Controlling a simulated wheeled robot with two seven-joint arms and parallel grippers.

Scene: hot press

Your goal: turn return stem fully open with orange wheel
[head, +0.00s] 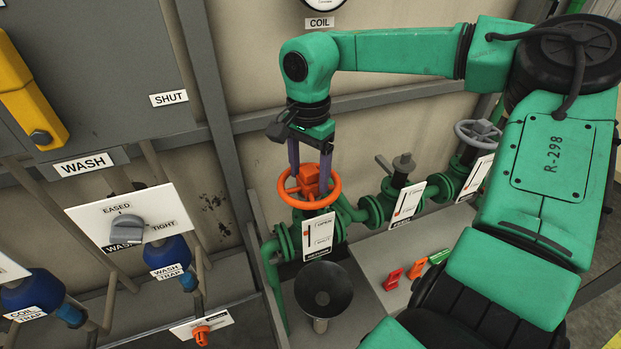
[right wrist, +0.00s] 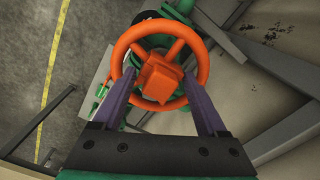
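The orange wheel (head: 309,187) sits on the green valve at the left end of the pipe row, above a white plate (head: 319,235) labelled RETURN. My right gripper (head: 312,177) points down over this wheel. Its two purple fingers are spread, one on each side of the wheel's hub. In the right wrist view the orange wheel (right wrist: 158,65) fills the space ahead, and the fingers of the gripper (right wrist: 160,95) stand apart at the near part of the rim. I cannot tell whether they touch it. The stem is hidden by the wheel. My left gripper is not in view.
To the right stand a valve with a grey handle (head: 402,165) and one with a grey wheel (head: 478,133). A dark funnel (head: 323,289) stands below the orange wheel. Red tags (head: 393,279) lie on the ledge. A grey EASED/TIGHT knob (head: 127,229) is at the left.

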